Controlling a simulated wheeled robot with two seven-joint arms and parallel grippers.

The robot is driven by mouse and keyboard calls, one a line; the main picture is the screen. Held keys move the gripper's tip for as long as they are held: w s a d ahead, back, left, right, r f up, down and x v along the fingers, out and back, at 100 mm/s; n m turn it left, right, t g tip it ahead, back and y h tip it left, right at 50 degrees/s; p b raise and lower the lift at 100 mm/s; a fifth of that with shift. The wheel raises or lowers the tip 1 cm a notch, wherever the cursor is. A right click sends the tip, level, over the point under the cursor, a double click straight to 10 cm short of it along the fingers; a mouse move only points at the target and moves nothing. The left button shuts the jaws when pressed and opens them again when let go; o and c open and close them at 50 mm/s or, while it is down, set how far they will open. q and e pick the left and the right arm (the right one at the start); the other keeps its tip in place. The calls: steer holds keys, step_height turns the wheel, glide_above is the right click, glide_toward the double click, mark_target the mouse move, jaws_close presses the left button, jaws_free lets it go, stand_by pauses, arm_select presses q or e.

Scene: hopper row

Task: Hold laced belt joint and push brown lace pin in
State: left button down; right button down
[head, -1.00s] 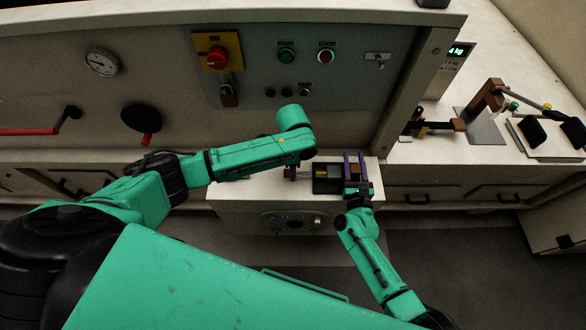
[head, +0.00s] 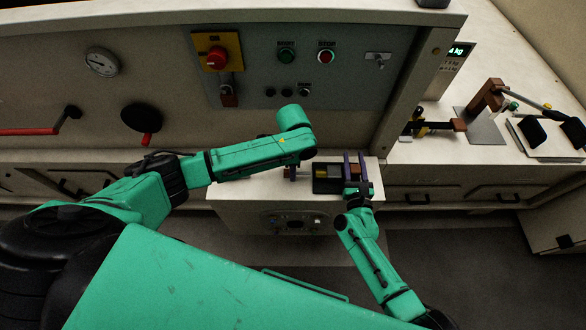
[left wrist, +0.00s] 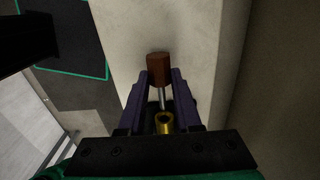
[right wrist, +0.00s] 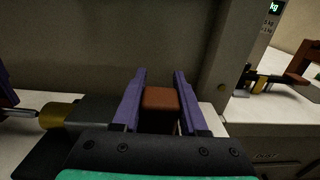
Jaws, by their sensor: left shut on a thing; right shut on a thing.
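The brown lace pin (left wrist: 158,68) has a brown head and a thin steel shaft. My left gripper (left wrist: 161,76) is shut on its head, and my own arm mostly hides this in the head view. The laced belt joint (right wrist: 90,112) has a dark body with a brass collar (right wrist: 56,115) and a brown block (right wrist: 160,99) at one end. My right gripper (right wrist: 157,76) is shut on that brown block. The pin's shaft (right wrist: 22,113) points at the collar, its tip close to the mouth; I cannot tell whether it has entered.
A control panel (head: 300,65) stands behind. At the right, a bench (head: 435,152) holds a scale display (head: 458,51) and a brown stand (head: 487,95).

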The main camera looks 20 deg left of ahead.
mark_target(308, 173)
arm_select(q)
steer(key=shift+d, duration=0.15)
steer(key=shift+w+d, duration=0.25)
steer(key=shift+d, duration=0.4)
steer(key=shift+w+d, duration=0.2)
steer(key=shift+d, duration=0.45)
steer(key=shift+d, duration=0.1)
stand_by(0.4)
steer(key=shift+w+d, duration=0.15)
steer(key=shift+d, duration=0.4)
steer(key=shift+d, duration=0.25)
arm_select(e)
steer(key=shift+s+a, duration=0.1)
steer(key=shift+a, duration=0.15)
arm_select(q)
steer(key=c, duration=0.5)
jaws_free()
arm_select(e)
steer(key=shift+d, duration=0.15)
arm_select(q)
steer(key=shift+a, duration=0.1)
